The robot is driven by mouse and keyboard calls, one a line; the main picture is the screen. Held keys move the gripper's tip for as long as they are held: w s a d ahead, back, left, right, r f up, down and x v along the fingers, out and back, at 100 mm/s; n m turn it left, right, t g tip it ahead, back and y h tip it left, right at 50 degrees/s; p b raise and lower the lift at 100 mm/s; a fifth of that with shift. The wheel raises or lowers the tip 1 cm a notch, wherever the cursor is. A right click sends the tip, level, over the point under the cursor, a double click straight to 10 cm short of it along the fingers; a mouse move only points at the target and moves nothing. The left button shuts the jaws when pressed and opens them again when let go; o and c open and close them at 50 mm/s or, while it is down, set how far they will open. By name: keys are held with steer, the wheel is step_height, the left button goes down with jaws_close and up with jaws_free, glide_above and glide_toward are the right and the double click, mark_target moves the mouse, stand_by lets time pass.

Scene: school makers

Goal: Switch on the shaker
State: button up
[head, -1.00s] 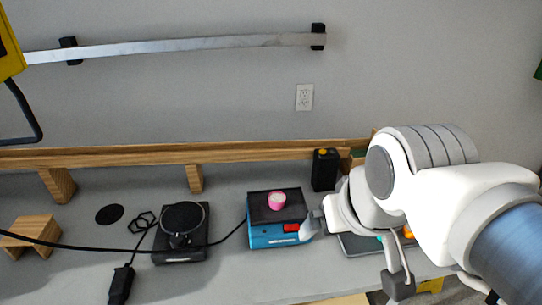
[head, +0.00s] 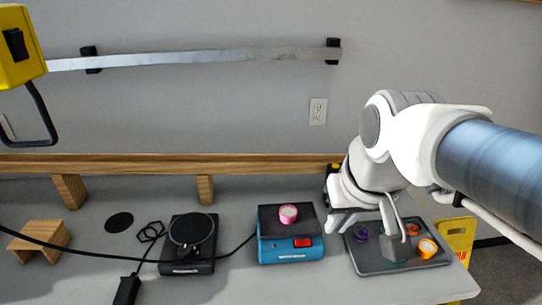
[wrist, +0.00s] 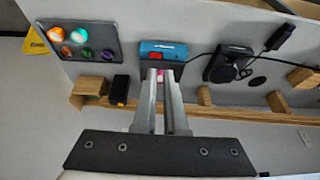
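The shaker appears to be the blue box (head: 292,249) with a dark top, on the bench in the middle of the head view. It has a red switch (head: 303,242) on its front and a pink-and-white round item (head: 288,214) on top. Whether the switch is on or off cannot be told. My gripper (head: 338,222) is to the right of the shaker, apart from it in the picture. In the wrist view the shaker (wrist: 175,47) and red switch (wrist: 154,56) lie just beyond the fingertips (wrist: 161,72). The fingers are a little apart with nothing held; pink shows through the gap.
A black device with a round plate (head: 190,262) stands left of the shaker. A grey tray (head: 372,265) with several coloured items lies to the right. A black cable (head: 105,258) crosses the bench. A wooden rail (head: 150,163) runs along the back.

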steer(key=w+f, duration=0.1)
steer(key=w, duration=0.2)
steer(key=w+f+g, duration=0.1)
steer(key=w, duration=0.3)
steer(key=w+f+g, duration=0.1)
steer(key=w, duration=0.2)
steer(key=shift+w+d+b, duration=0.1)
steer(key=shift+w+b, duration=0.25)
steer(key=shift+b, duration=0.05)
jaws_close()
steer(key=g+y, duration=0.1)
steer(key=g, duration=0.1)
glide_above(298, 242)
steer(key=d, duration=0.2)
step_height(298, 242, down, 9)
steer(key=shift+b, duration=0.45)
steer(key=f, duration=0.4)
steer(key=a+f+b, duration=0.1)
steer(key=f, duration=0.4)
steer(key=f+b, duration=0.1)
steer(key=f, duration=0.3)
steer(key=shift+a+f, duration=0.35)
steer(key=shift+a, duration=0.05)
steer(key=shift+a+f, duration=0.1)
steer(key=shift+f, duration=0.2)
steer(key=shift+r, duration=0.1)
